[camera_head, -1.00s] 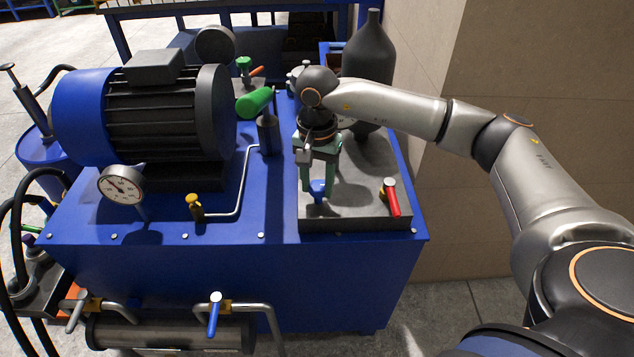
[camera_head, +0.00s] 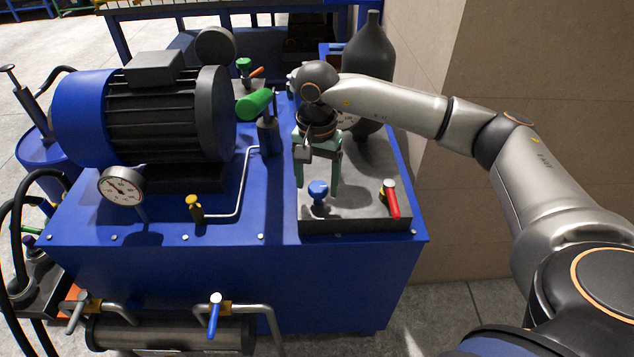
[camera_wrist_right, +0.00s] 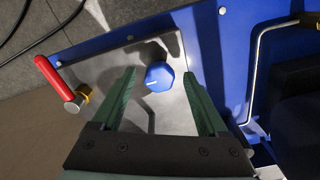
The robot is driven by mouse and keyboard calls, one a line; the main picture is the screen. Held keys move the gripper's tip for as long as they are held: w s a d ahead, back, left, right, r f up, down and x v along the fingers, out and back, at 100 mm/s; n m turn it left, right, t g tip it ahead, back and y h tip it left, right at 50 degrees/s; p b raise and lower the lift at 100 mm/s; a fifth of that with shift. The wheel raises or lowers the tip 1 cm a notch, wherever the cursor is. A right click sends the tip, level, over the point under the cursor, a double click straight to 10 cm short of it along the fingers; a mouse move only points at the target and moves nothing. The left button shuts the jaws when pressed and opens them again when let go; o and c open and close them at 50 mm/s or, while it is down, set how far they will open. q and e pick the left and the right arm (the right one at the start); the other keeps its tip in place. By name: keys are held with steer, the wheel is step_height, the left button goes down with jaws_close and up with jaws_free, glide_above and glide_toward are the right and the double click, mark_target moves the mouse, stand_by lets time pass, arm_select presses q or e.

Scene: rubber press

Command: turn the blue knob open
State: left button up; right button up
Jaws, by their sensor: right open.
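The blue knob (camera_head: 318,190) stands on the grey block on top of the blue machine. It also shows in the right wrist view (camera_wrist_right: 158,77) as a faceted blue cap with a white mark. My right gripper (camera_head: 319,182) has green fingers, spread open and empty. My left gripper is in neither view.
A red-handled valve (camera_head: 391,198) stands right of the knob on the grey block (camera_head: 350,222). A green-handled lever (camera_head: 255,103) and a yellow valve (camera_head: 194,206) are to the left. A dark cylinder (camera_head: 369,55) stands behind my right arm.

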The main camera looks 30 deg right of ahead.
mark_target(317, 188)
step_height(317, 188, up, 12)
steer(key=p, duration=0.1)
steer(key=shift+f, duration=0.25)
